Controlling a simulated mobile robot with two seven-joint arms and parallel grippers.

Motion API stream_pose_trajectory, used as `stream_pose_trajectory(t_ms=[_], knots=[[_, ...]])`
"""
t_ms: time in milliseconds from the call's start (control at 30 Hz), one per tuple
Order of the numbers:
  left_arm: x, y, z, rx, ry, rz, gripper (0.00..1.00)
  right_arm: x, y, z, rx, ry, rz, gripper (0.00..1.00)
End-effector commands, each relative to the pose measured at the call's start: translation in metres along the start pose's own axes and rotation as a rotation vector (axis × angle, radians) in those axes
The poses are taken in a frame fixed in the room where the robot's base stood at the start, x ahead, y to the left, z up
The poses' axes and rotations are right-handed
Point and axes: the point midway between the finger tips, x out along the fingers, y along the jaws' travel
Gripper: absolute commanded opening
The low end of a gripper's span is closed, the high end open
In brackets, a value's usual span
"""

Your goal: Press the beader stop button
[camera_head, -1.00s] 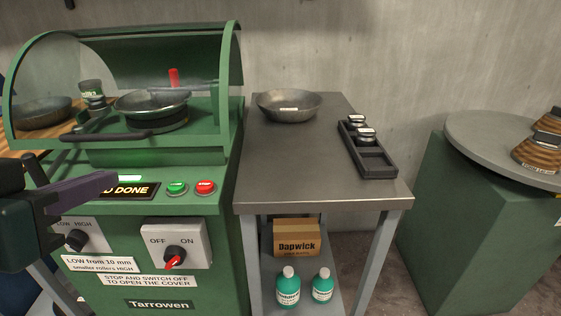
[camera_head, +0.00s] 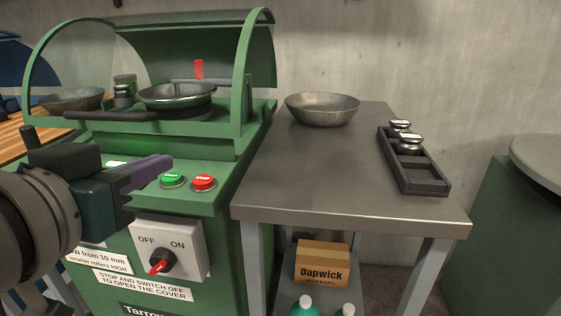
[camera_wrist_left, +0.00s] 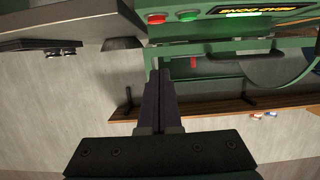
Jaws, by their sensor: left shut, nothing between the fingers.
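The red stop button (camera_head: 203,183) sits on the front ledge of the green beader (camera_head: 215,205), right of the green button (camera_head: 172,179). My left gripper (camera_head: 168,166) is shut and empty, with its purple fingers reaching in from the left. In the head view their tips are just left of and above the green button, apart from the red one in the picture. In the left wrist view the fingers (camera_wrist_left: 156,85) point up toward the red button (camera_wrist_left: 157,19) and green button (camera_wrist_left: 190,15).
The clear cover over the pan (camera_head: 177,95) is down, with a dark handle bar (camera_head: 110,116) in front. An OFF/ON switch (camera_head: 162,262) is below the buttons. A metal table (camera_head: 330,180) at right holds a bowl (camera_head: 322,109) and a roller tray (camera_head: 415,180).

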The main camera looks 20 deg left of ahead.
Motion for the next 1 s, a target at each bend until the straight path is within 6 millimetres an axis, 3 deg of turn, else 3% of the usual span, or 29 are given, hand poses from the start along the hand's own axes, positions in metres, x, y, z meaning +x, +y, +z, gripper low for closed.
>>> stream_pose_trajectory(t_ms=[467,533,700,1000], knots=[[0.094,0.000,0.001,-0.001,0.002,0.000,0.00,0.020,-0.001,0.006,0.001,0.000,0.000,0.50],[0.096,0.000,0.018,-0.001,-0.005,-0.001,0.00,0.026,-0.001,0.008,0.001,0.000,0.000,0.50],[0.099,0.000,0.035,-0.001,-0.002,-0.001,0.00,0.033,-0.001,0.010,0.001,0.001,0.000,0.50],[0.100,0.000,0.039,-0.001,0.000,-0.001,0.00,0.033,-0.001,0.010,0.001,0.001,0.000,0.50]])
